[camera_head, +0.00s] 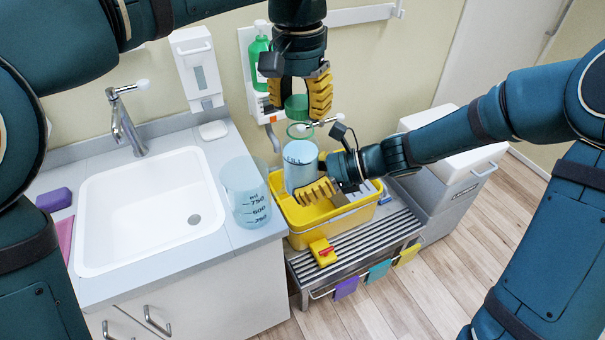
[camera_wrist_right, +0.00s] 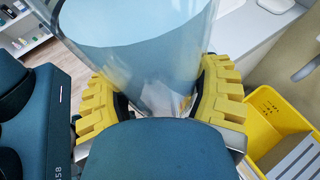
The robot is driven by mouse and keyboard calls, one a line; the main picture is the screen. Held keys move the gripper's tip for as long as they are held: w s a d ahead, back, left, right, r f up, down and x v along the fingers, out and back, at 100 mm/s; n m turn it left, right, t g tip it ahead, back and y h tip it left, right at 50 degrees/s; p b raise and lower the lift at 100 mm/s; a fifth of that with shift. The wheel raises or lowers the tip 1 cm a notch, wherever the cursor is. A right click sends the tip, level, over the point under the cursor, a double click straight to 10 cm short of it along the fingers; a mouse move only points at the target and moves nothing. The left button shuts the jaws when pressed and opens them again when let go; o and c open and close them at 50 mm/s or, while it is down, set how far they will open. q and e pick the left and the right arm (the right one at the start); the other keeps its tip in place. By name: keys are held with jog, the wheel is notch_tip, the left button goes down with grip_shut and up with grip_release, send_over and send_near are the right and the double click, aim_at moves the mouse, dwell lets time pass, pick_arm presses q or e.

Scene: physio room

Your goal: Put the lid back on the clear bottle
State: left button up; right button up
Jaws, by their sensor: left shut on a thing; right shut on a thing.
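My left gripper (camera_head: 300,98) points down from above, shut on a green lid (camera_head: 297,107). The clear bottle (camera_head: 300,170), with pale blue contents and a green ring (camera_head: 299,130) at its top, stands upright under the lid. A small gap shows between lid and ring. My right gripper (camera_head: 318,190) is shut on the bottle from the right, low on its side. In the right wrist view, the yellow fingers of this gripper (camera_wrist_right: 158,105) lie on both sides of the clear bottle (camera_wrist_right: 140,45). The bottle's base is hidden.
A yellow tub (camera_head: 362,215) on a slatted rack (camera_head: 350,255) lies behind and below the bottle. A clear measuring jug (camera_head: 247,195) stands at the counter edge, left of the bottle. A yellow-and-red item (camera_head: 323,252) lies on the rack. A sink (camera_head: 150,215) is at left.

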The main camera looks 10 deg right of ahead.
aim_at(301, 158)
dwell(0.4)
pick_arm(q)
jog(key=shift+f, duration=0.9)
jog(key=shift+f, duration=0.55)
